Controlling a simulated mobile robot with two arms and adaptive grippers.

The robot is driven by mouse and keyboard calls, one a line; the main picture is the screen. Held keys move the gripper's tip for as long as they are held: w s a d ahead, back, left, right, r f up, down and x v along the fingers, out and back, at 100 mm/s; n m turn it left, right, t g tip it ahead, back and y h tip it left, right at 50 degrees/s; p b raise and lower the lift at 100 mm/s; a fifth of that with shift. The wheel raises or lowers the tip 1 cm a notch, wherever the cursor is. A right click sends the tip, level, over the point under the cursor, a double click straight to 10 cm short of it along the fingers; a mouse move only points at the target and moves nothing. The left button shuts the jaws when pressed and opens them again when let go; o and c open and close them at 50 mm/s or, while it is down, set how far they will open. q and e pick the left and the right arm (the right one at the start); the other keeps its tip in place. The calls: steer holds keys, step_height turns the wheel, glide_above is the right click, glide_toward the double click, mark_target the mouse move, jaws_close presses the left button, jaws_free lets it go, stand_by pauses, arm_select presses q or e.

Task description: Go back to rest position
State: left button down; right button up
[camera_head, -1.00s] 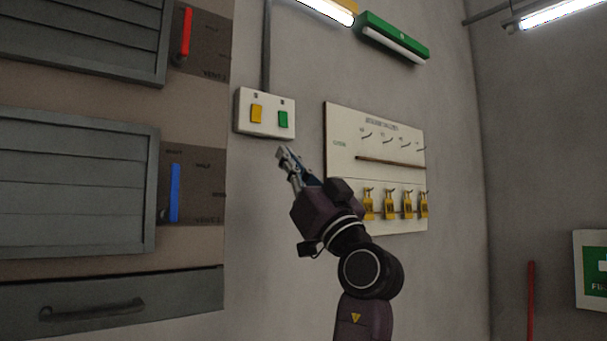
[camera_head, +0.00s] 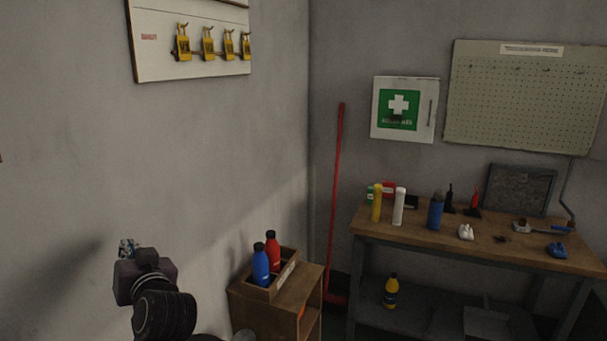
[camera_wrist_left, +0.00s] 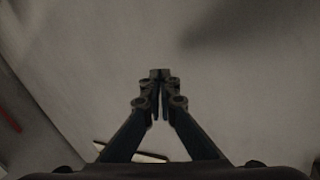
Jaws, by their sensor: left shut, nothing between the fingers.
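My left gripper (camera_head: 127,247) is at the lower left of the head view, in front of the bare grey wall (camera_head: 70,150). Its fingers look small and foreshortened there. In the left wrist view the left gripper (camera_wrist_left: 159,76) has its two fingertips together, with nothing between them. Only blank wall shows beyond the tips. My right gripper is not in either view.
A lockout board (camera_head: 190,65) with yellow padlocks hangs on the wall above. A small wooden cabinet (camera_head: 262,318) carries a tray with a blue bottle (camera_head: 260,265) and a red bottle (camera_head: 272,250). A workbench (camera_head: 480,248) with several items stands right. A red pole (camera_head: 336,200) leans in the corner.

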arm_select(q)
steer(key=s+d+f+m+g+h, duration=0.25)
steer(key=s+f, duration=0.35)
steer(key=f, duration=0.6)
steer(key=s+d+f+m+g+h, duration=0.1)
steer(key=s+d+f+h, duration=0.25)
steer(key=s+f, duration=0.55)
steer(key=s+d+f+m+g+h, duration=0.1)
steer(key=s+d+f+g+h, duration=0.15)
steer(key=s+f, duration=0.35)
steer(key=s+d+f+m+g+h, duration=0.1)
steer(key=s+d+f, duration=0.25)
steer(key=s, duration=0.45)
steer(key=s+d+f+m+g+h, duration=0.1)
steer(key=s+d+f+g+h, duration=0.1)
steer(key=s+d+f, duration=0.35)
steer(key=s+a+f+g, duration=0.1)
steer(key=s+f, duration=0.1)
steer(key=f, duration=1)
steer(key=s+a+f+g, duration=0.1)
steer(key=f, duration=1.1)
steer(key=s+a+f, duration=0.2)
steer(key=s+f, duration=1.5)
steer(key=shift+s+a+f+g, duration=0.25)
steer(key=shift+s+a+g, duration=0.1)
steer(key=shift+s+g, duration=0.05)
